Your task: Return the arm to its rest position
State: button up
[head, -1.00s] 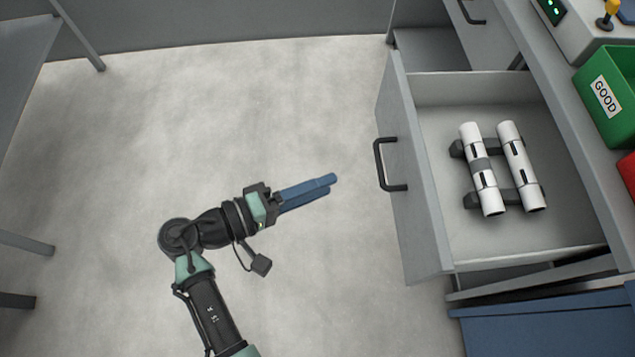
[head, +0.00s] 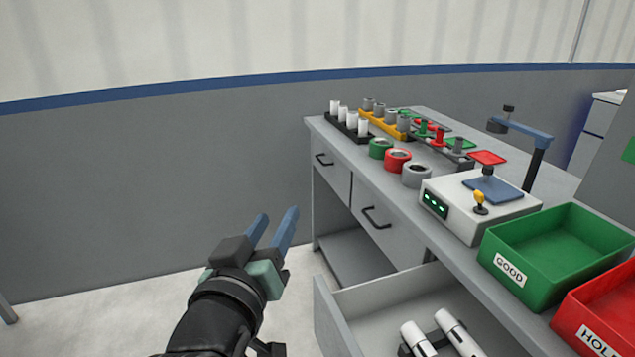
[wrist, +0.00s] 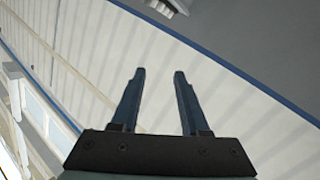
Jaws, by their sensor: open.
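My gripper (head: 273,230) is raised in front of the workbench in the head view, to the left of the open drawer. Its two blue fingers are apart with nothing between them. The wrist view also shows the open, empty fingers (wrist: 159,75), with wall and floor behind them. My black arm runs down out of the bottom of the head view.
The open drawer (head: 330,318) juts from the bench, with two white pipes (head: 418,338) on a dark holder inside. The bench top holds a green GOOD bin (head: 510,280), a red bin (head: 600,310), a tester (head: 470,215) and several rings and pipes.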

jog(key=s+d+r+m+t+y, duration=0.1)
jog(key=s+d+r+t, duration=0.3)
jog(key=r, duration=0.6)
jog(key=s+r+t+y, duration=0.1)
jog(key=s+r+t, duration=0.2)
jog(key=s+r, duration=0.45)
jog(key=s+d+r+m+t+y, duration=0.1)
jog(key=s+d+r+t, duration=0.15)
jog(key=r, duration=0.85)
notch_tip(320, 180, up, 25)
jog(key=p, duration=2.4)
jog(key=shift+s+a+t, duration=0.4)
jog(key=shift+t, duration=0.05)
